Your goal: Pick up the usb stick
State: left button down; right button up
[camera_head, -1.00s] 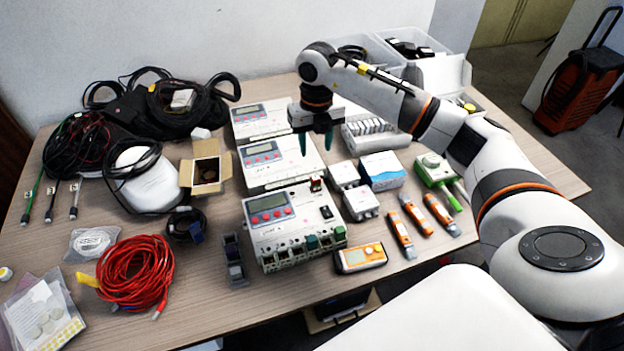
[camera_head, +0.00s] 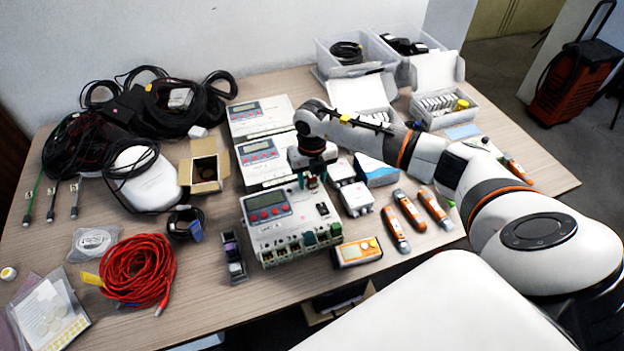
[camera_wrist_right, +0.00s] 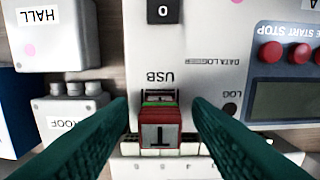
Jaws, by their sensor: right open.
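The usb stick (camera_wrist_right: 160,135) is a small red block with a grey top marked with a dark T. It stands in the slot labelled USB on the front white meter device (camera_head: 268,228), which also shows in the wrist view (camera_wrist_right: 205,75). My right gripper (camera_wrist_right: 160,112) is open, with one dark green finger on each side of the stick and a visible gap to it. In the head view my right gripper (camera_head: 308,180) is over the device's back edge and mostly hides the stick. My left gripper is not in view.
White boxes labelled HALL (camera_wrist_right: 45,32) and ROOF (camera_wrist_right: 72,120) stand close beside the device. Orange testers (camera_head: 408,212) and an orange-white meter (camera_head: 358,252) lie nearby. A red cable coil (camera_head: 137,268) lies at left. Bare table shows at the front left.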

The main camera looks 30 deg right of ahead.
jog(key=shift+c, duration=0.2)
grip_shut()
